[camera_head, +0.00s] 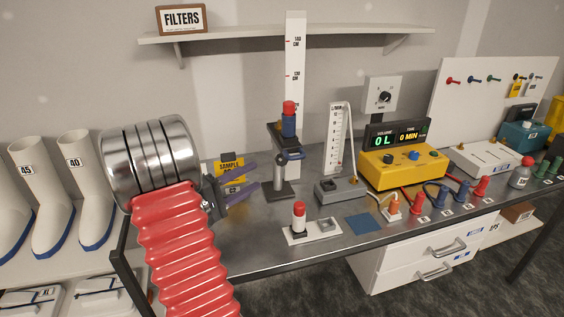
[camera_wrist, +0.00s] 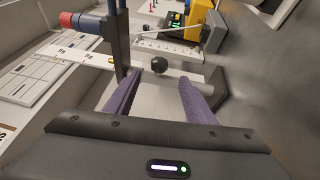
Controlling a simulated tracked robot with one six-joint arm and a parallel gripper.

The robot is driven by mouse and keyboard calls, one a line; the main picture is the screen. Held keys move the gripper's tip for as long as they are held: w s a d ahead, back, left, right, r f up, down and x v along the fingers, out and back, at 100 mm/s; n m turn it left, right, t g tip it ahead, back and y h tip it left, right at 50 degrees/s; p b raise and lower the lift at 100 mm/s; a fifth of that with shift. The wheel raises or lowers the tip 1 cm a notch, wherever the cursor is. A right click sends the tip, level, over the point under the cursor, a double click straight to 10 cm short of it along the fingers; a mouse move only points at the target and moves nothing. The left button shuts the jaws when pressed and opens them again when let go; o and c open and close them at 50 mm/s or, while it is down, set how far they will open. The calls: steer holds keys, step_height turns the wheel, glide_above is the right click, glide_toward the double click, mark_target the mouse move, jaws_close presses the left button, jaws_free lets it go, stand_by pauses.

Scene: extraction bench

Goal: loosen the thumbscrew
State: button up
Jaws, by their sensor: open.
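A round black knob, which I take for the thumbscrew (camera_wrist: 159,65), shows in the wrist view just beyond and between my fingertips. It sits by a light grey post that runs crosswise. In the head view the small stand (camera_head: 279,172) has a grey post on a dark base; I cannot make out the knob for certain there. A red and blue cylinder (camera_head: 289,120) is upright above the stand and also shows in the wrist view (camera_wrist: 88,22). My gripper (camera_head: 254,174) is open and empty, left of the stand, its purple fingers (camera_wrist: 160,77) spread toward the knob.
A tall white scale (camera_head: 295,60) stands behind the stand. A red-topped bottle (camera_head: 299,216) stands in a white holder in front. A yellow display unit (camera_head: 395,170) is to the right.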

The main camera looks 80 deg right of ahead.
mark_target(278, 164)
steer(key=x, duration=1.2)
steer(key=shift+s+d, duration=0.2)
steer(key=shift+d, duration=0.1)
steer(key=shift+f, duration=0.15)
steer(key=c, duration=1.1)
